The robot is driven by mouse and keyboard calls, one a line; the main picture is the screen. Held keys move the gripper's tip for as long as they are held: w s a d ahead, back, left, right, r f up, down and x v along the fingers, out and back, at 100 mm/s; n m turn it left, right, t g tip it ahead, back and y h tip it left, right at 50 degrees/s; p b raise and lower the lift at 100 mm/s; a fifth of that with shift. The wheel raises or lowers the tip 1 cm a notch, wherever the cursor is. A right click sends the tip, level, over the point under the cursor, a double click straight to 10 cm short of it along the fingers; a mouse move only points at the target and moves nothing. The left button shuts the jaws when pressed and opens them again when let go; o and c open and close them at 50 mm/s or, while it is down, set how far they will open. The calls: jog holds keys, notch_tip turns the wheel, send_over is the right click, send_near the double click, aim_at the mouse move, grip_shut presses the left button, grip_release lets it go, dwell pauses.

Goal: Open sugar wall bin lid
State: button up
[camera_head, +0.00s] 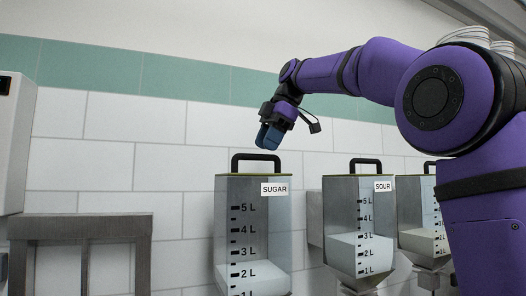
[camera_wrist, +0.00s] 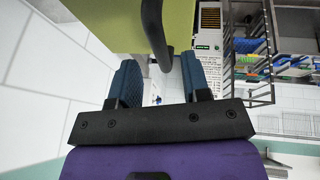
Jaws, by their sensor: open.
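The sugar wall bin (camera_head: 262,225) is a clear box with a litre scale and a SUGAR label, holding white contents at the bottom. Its lid looks closed, with a black handle (camera_head: 235,160) standing up on top. My gripper (camera_head: 268,138) is just above this handle, pointing down. In the wrist view, the open blue fingers (camera_wrist: 160,72) have the lower end of the black handle (camera_wrist: 153,25) between them in the picture. The yellow-green lid (camera_wrist: 110,20) lies behind it. I cannot tell whether the fingers touch the handle.
A sour bin (camera_head: 345,225) and another similar bin (camera_head: 415,212) hang to the right. A metal frame (camera_head: 80,228) and a white box (camera_head: 14,140) are at left. Tiled wall stands close behind. The wrist view shows a wire rack (camera_wrist: 262,95) at right.

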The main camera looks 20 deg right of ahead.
jog(key=shift+x, duration=1.35)
grip_shut()
